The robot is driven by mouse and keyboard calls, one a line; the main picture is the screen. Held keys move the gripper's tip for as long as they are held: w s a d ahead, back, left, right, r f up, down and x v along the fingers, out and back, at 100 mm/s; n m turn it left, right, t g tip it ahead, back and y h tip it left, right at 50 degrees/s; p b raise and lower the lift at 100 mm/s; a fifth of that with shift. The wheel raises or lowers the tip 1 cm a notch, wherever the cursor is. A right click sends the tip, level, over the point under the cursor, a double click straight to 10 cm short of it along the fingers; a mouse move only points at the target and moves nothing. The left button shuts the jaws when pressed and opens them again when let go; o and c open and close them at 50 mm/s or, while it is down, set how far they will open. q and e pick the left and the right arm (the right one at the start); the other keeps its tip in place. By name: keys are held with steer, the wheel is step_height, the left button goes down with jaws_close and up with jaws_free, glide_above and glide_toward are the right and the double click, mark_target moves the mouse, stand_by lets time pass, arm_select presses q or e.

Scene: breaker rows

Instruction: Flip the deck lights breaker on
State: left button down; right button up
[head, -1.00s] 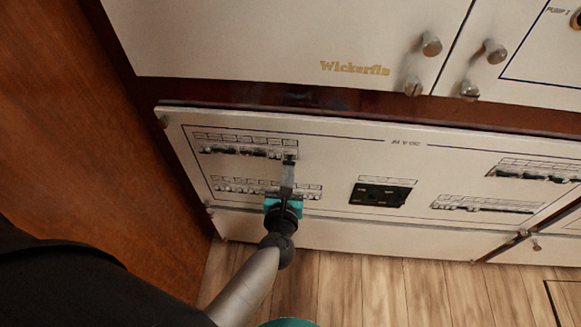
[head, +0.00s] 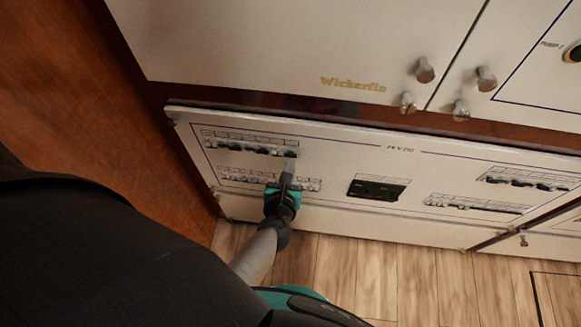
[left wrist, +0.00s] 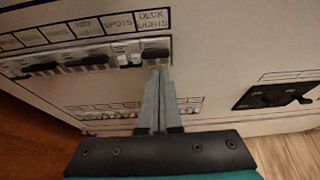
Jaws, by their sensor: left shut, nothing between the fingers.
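The deck lights breaker (left wrist: 155,53) is at the right end of the upper left row, under the label "DECK LIGHTS" (left wrist: 153,19) in the left wrist view. In the head view the breaker (head: 290,153) is small, just above the fingertips. My left gripper (head: 288,168) is shut and empty, its fingers pointing at the panel. In the left wrist view its fingertips (left wrist: 158,76) are right below the breaker; whether they touch it I cannot tell. My right gripper is not in view.
The spots breaker (left wrist: 130,59) is close on the left, with other dark-levered breakers (left wrist: 86,60) beyond. A lower row (head: 240,175) lies behind the gripper. A black switch block (head: 378,188) is to the right. A wooden wall (head: 90,110) bounds the left.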

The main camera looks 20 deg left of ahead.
arm_select(q)
steer(key=shift+r+p, duration=0.65)
steer(key=shift+r, duration=0.15)
steer(key=s+d+b, duration=0.1)
steer(key=s+d, duration=0.2)
steer(key=s, duration=0.9)
steer(key=shift+s+d+r+b, duration=0.25)
steer(key=shift+s+d+b, duration=0.05)
steer(key=shift+b, duration=0.1)
steer(key=shift+w, duration=0.1)
